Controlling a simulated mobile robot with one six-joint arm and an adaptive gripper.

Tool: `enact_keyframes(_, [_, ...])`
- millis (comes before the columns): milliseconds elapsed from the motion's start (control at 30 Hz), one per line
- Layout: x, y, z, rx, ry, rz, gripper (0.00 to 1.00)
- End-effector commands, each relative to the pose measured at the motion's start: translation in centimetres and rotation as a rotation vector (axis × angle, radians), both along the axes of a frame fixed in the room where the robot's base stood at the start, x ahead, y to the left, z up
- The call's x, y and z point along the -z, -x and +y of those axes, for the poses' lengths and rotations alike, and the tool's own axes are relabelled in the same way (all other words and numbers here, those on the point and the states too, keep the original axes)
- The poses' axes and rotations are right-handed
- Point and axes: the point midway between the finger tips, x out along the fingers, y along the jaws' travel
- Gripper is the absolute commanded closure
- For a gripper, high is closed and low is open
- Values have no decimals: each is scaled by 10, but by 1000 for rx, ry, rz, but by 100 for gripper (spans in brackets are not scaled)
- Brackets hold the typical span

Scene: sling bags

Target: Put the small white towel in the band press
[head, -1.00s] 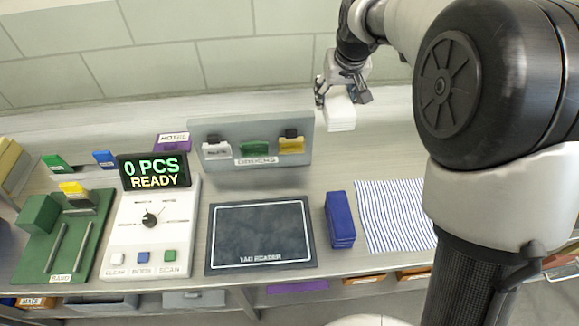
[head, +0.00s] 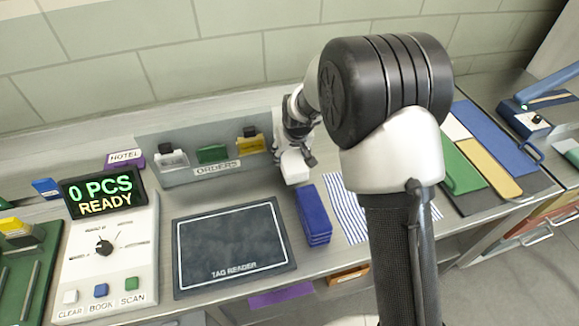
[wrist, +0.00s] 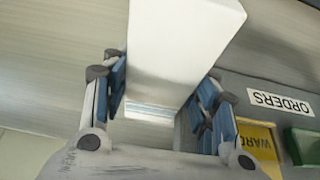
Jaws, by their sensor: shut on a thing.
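The small white towel (head: 294,167) is a folded white block. My gripper (head: 297,150) is shut on it and holds it in front of the right end of the orders rack. In the wrist view the white towel (wrist: 180,45) sits between the blue-padded fingers of my gripper (wrist: 168,95). At the left edge is a green stand (head: 28,275) with upright plates and metal rods, partly cut off by the frame. Its label read BAND in the earlier head view, so it appears to be the band press.
The orders rack (head: 180,176) holds white, green and yellow cards. The READY console (head: 105,250), the dark tag reader pad (head: 232,248), a blue stack (head: 313,215) and a striped cloth (head: 347,205) lie along the counter. A blue lever device (head: 535,118) stands at the right.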

Motion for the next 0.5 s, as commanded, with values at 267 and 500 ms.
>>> enact_keyframes(267, [26,0,0,0,0,1,72])
enact_keyframes(500, [47,-1,0,-1,0,-3,72])
